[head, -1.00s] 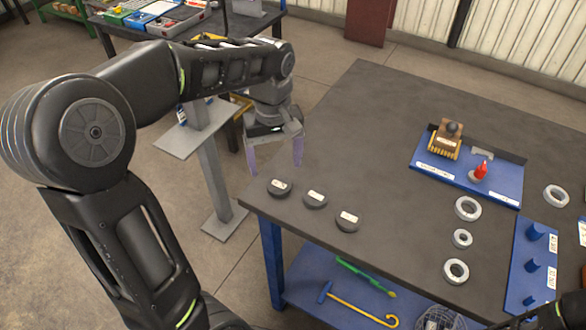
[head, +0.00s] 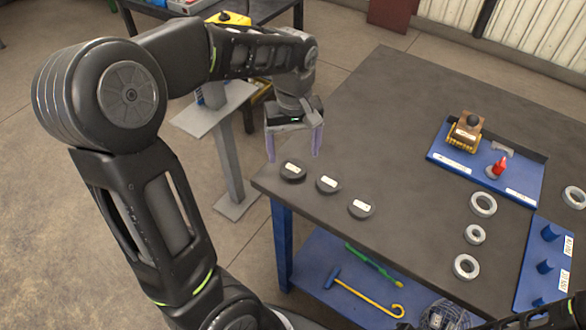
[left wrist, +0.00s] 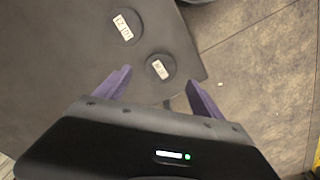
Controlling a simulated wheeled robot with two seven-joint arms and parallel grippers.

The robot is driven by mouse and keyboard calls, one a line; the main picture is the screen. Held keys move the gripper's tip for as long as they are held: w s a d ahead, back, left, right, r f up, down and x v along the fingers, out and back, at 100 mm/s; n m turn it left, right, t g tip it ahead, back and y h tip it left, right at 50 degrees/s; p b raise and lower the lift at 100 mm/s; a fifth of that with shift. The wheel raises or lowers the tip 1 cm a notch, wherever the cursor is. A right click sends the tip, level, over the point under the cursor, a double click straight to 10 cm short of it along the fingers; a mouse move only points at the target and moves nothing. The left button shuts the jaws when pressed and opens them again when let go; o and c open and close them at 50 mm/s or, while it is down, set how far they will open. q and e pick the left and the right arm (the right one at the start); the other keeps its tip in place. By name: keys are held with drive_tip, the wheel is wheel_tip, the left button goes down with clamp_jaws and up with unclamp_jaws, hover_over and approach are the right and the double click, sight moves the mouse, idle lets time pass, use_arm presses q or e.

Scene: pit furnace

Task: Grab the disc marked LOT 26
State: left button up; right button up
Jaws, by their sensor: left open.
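Three dark round discs with white labels lie in a row on the dark table (head: 400,130) near its left front corner: a left disc (head: 292,171), a middle disc (head: 328,184) and a right disc (head: 361,208). The labels are too small to read in the head view. My left gripper (head: 294,155) is open and empty, pointing down just above and behind the left disc. In the left wrist view, the left disc (left wrist: 160,67) shows ahead of the spread fingers, and the middle disc (left wrist: 125,27) lies farther off; I cannot read their label numbers surely. My right gripper does not show.
A blue tray (head: 450,163) with a wooden-handled brush (head: 467,131) and a red-topped item (head: 498,168) stands at the right. Several pale rings, one here (head: 483,204), and a blue peg board (head: 545,262) are nearby. A grey stand (head: 232,165) is left of the table.

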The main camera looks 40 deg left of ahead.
sight(293, 168)
use_arm(q)
drive_tip(key=shift+f, duration=2.65)
drive_tip(key=shift+c, duration=0.6)
clamp_jaws()
